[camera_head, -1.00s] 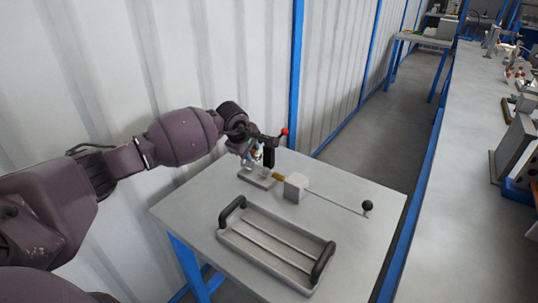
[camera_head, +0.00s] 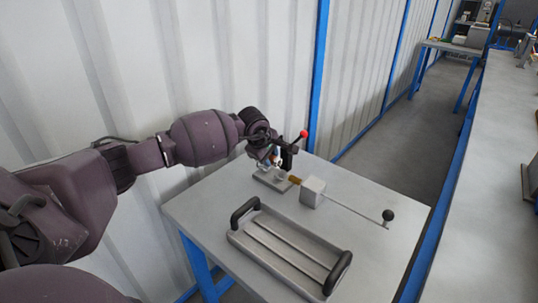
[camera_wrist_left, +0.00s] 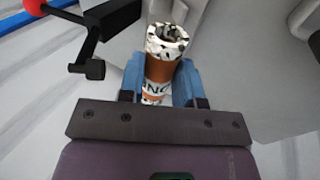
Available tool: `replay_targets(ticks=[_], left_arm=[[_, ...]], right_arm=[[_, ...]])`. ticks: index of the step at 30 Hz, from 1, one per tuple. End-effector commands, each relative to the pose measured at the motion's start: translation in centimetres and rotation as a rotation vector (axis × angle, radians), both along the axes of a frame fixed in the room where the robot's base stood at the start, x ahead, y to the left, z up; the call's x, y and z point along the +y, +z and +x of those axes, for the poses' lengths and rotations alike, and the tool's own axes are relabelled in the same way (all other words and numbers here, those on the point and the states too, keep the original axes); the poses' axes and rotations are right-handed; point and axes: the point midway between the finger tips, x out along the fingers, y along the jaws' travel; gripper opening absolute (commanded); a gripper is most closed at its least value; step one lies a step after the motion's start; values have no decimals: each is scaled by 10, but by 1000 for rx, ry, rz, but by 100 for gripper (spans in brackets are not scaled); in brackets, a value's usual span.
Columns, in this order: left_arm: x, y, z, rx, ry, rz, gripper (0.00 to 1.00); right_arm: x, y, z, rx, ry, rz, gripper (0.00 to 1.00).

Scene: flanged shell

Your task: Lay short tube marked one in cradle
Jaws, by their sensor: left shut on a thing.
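My left gripper (camera_head: 275,157) is over the small grey base of a clamp fixture (camera_head: 270,181) on the table. In the left wrist view its blue fingertips (camera_wrist_left: 160,82) are shut on a short tube (camera_wrist_left: 162,68). The tube is orange-brown with a white, black-speckled open end and partly hidden lettering. In the head view the tube is too small to make out clearly. The fixture has a black lever with a red knob (camera_head: 303,134). Whether the tube touches the fixture, I cannot tell. My right gripper is not in view.
A white block (camera_head: 312,191) has a brown tip towards the fixture and a long rod ending in a black ball (camera_head: 388,215). A grey grooved tray (camera_head: 262,251) with two black handles lies at the front. A corrugated wall stands behind; the table's right side is clear.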

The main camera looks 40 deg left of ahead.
Motion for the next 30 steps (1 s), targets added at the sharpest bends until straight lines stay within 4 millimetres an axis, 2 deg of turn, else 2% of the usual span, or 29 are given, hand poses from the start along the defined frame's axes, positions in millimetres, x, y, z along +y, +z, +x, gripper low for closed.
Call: replay_targets(ticks=[1, 18, 30], left_arm=[[0, -8, 2, 3, 0, 0, 0], [1, -48, 23, 3, 0, 2, 0], [1, -61, 31, -1, 0, 1, 0]], right_arm=[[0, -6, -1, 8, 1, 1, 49], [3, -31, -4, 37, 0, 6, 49], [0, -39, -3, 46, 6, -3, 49]])
